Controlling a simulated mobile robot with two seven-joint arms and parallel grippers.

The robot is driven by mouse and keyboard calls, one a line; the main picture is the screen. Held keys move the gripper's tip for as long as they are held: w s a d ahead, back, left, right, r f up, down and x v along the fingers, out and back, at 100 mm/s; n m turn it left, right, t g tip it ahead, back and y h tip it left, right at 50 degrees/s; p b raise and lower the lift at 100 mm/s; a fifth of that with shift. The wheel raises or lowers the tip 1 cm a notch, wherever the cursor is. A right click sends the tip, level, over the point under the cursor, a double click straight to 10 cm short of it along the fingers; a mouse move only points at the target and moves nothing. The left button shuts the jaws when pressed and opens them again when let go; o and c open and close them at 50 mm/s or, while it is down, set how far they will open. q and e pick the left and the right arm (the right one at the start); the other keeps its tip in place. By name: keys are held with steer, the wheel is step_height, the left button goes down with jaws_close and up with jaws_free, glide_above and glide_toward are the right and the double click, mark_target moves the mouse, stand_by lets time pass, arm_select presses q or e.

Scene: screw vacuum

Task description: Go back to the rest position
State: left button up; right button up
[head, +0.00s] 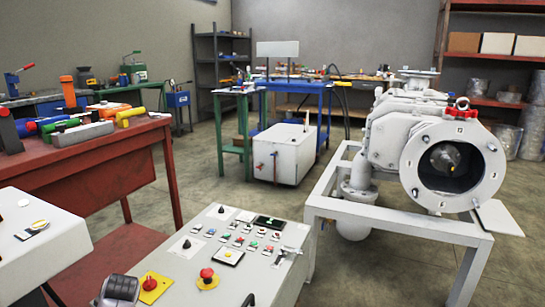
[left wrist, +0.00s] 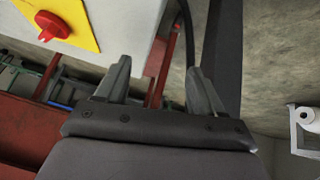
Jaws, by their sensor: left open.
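My left gripper (left wrist: 158,72) shows in the left wrist view. Its two fingers stand apart with nothing between them. A light box with a red rotary switch (left wrist: 53,25) on a yellow plate is beyond the fingers at the upper left; I see no contact.
A control panel (head: 205,275) with buttons and a red emergency stop (head: 207,274) is at the front. A red workbench (head: 75,175) with tools is at the left. A white wheeled box (head: 285,155) stands behind. Bare floor lies between them.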

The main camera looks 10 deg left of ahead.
arm_select(q)
steer(key=s+d+r+m+t+h, duration=0.1)
steer(key=s+d+m+t+h, duration=0.3)
steer(key=s+d+m, duration=0.55)
steer(key=s+d+m+t+h, duration=0.2)
steer(key=d+m+t+h, duration=0.35)
steer(key=d, duration=0.95)
steer(key=s+d+r+m+h, duration=0.3)
steer(key=s+d+r+m, duration=0.1)
steer(key=s+d+r, duration=0.3)
steer(key=s+a+r+g+y+p, duration=0.1)
steer(key=r+p, duration=0.5)
steer(key=p, duration=0.8)
steer(key=s+a+r+g+y+p, duration=0.1)
steer(key=a+r+p, duration=0.5)
steer(key=p, duration=0.8)
steer(key=shift+s+a+r+y, duration=0.15)
steer(key=shift+s+r+y, duration=0.45)
steer(key=shift+y, duration=0.45)
arm_select(e)
steer(key=s+d+r+h, duration=0.1)
steer(key=s+d+r, duration=0.1)
steer(key=d+r, duration=0.2)
steer(key=s+d+r+g+h, duration=0.1)
steer(key=d+r, duration=0.3)
steer(key=r, duration=0.7)
steer(key=shift+s+m+h, duration=0.3)
steer(key=shift+s+h, duration=0.3)
arm_select(q)
steer(key=shift+f, duration=0.1)
